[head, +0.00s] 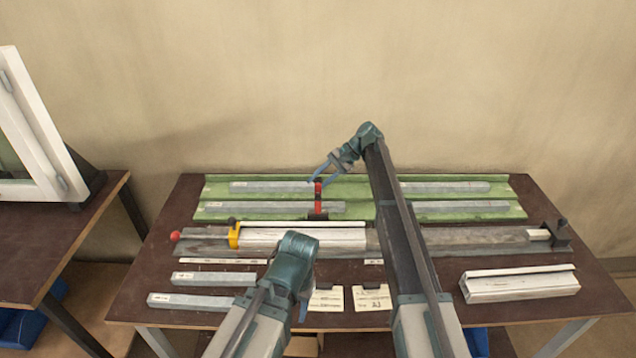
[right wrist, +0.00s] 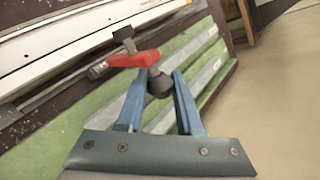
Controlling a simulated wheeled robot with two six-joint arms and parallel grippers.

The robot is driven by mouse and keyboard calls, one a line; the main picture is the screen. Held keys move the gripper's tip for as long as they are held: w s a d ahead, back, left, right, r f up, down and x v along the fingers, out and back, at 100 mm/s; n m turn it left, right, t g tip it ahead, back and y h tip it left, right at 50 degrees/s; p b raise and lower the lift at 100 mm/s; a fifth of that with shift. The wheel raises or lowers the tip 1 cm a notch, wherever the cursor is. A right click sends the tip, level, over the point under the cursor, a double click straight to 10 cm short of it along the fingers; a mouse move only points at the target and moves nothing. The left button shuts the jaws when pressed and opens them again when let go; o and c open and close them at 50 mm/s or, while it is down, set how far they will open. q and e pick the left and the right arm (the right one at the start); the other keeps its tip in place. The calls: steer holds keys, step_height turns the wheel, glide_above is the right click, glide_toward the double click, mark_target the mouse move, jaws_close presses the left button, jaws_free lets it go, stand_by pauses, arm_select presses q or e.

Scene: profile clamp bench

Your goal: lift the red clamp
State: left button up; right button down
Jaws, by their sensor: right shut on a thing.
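The red clamp (head: 318,190), red with black parts, is upright over the left part of the green tray (head: 360,188) in the head view. My right gripper (head: 318,177) is at its top. In the right wrist view the red clamp (right wrist: 133,59) shows past the fingertips, and its round black end is between the blue fingers of my right gripper (right wrist: 159,84), which is shut on it. I cannot tell if the clamp's foot touches the tray. My left gripper (head: 304,310) is low over the table's front; its fingers are mostly hidden by its arm.
A long bar with a yellow clamp (head: 234,234), a red ball (head: 175,236) and a black end block (head: 560,236) lies in front of the tray. Grey bars (head: 205,301), paper cards (head: 371,297) and a white profile (head: 518,283) lie nearer. A window frame stands on the left table (head: 60,225).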

steer(key=c, duration=0.5)
jaws_free()
steer(key=shift+f, duration=0.1)
steer(key=shift+c, duration=0.2)
steer(key=shift+w+d+r+p, duration=0.15)
steer(key=shift+d+r+p, duration=0.15)
steer(key=shift+r+p, duration=0.2)
steer(key=p+v, duration=0.8)
steer(key=v, duration=0.4)
steer(key=shift+d+p, duration=0.3)
steer(key=shift+d, duration=0.1)
steer(key=shift+r, duration=0.1)
